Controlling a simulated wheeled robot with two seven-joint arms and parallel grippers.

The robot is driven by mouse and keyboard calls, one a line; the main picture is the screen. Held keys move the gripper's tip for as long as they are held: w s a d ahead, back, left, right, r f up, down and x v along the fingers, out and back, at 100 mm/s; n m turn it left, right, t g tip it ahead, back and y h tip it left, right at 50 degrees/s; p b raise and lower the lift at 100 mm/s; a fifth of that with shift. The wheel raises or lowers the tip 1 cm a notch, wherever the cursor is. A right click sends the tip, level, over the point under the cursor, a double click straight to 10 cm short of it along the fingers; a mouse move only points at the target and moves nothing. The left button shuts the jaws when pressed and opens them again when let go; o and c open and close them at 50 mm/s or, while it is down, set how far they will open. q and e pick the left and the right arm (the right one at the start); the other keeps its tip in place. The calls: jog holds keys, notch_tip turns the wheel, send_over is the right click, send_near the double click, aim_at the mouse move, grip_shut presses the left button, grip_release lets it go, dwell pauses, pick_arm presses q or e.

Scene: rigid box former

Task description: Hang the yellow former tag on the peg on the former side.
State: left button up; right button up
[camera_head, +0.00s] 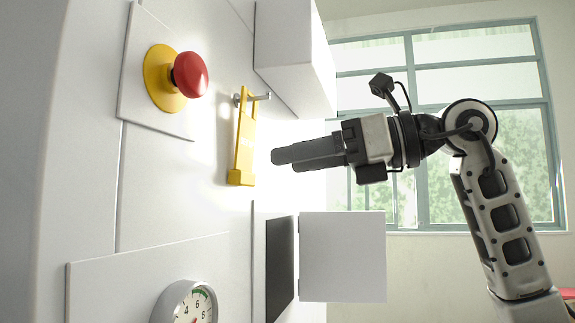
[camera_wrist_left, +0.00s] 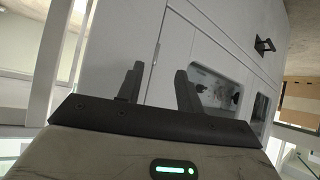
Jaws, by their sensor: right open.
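The yellow former tag (camera_head: 244,145) hangs on the metal peg (camera_head: 259,97) on the white side of the former in the head view. Its top loops over the peg and its thicker lower end hangs down against the panel. My right gripper (camera_head: 276,157) is open and empty, just right of the tag and apart from it, its fingers pointing left. My left gripper (camera_wrist_left: 158,85) shows only in the left wrist view, with its two fingers spread apart and nothing between them.
A red emergency button (camera_head: 190,74) on a yellow disc is left of the tag. A white box (camera_head: 292,50) juts out above the peg. Below are a pressure gauge (camera_head: 187,303) and an open white door (camera_head: 343,257) beside a dark opening.

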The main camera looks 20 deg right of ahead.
jog(key=b+v, duration=0.1)
jog(key=v, duration=1.2)
jog(key=shift+s, duration=0.2)
jog(key=shift+d+f, duration=0.1)
jog(key=shift+d, duration=0.05)
